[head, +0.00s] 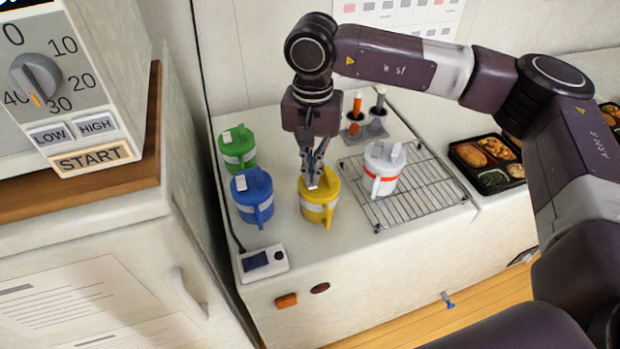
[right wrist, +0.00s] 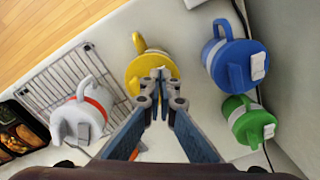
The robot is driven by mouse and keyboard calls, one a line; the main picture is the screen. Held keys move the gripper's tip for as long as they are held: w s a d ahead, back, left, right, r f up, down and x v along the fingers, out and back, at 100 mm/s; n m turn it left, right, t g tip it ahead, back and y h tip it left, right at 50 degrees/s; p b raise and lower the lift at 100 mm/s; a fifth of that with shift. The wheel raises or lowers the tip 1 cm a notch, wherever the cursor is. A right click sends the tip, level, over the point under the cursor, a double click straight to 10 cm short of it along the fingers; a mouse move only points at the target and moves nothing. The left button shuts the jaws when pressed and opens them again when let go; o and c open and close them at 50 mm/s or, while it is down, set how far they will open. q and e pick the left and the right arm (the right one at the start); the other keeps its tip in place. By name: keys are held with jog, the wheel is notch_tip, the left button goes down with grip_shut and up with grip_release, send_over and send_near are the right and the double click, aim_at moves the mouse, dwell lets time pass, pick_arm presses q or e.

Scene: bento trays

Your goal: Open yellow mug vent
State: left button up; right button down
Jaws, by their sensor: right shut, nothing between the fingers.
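The yellow mug (head: 319,207) stands upright on the white counter, between the blue mug and the wire rack, with a pale band around it and its handle toward the front. It also shows in the right wrist view (right wrist: 146,66). My right gripper (head: 312,184) points down over the yellow mug's lid with its fingers together and nothing between them. In the right wrist view its fingertips (right wrist: 160,74) overlap the lid's edge; I cannot tell whether they touch. The fingers hide the vent, so its state does not show. My left gripper is not in view.
A blue mug (head: 252,206) and a green mug (head: 238,158) stand to the left. A white mug with a red band (head: 384,178) stands on the wire rack (head: 425,192). A small device (head: 263,262) lies at the front. A holder (head: 366,131) stands behind.

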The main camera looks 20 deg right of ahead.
aim_at(312, 186)
jog(key=shift+f+b, duration=0.9)
jog(key=shift+f, duration=0.1)
dwell(1.1)
jog(key=shift+r, duration=0.15)
jog(key=shift+r+p, duration=1.7)
jog(key=shift+r, duration=1.7)
jog(key=shift+f, duration=0.1)
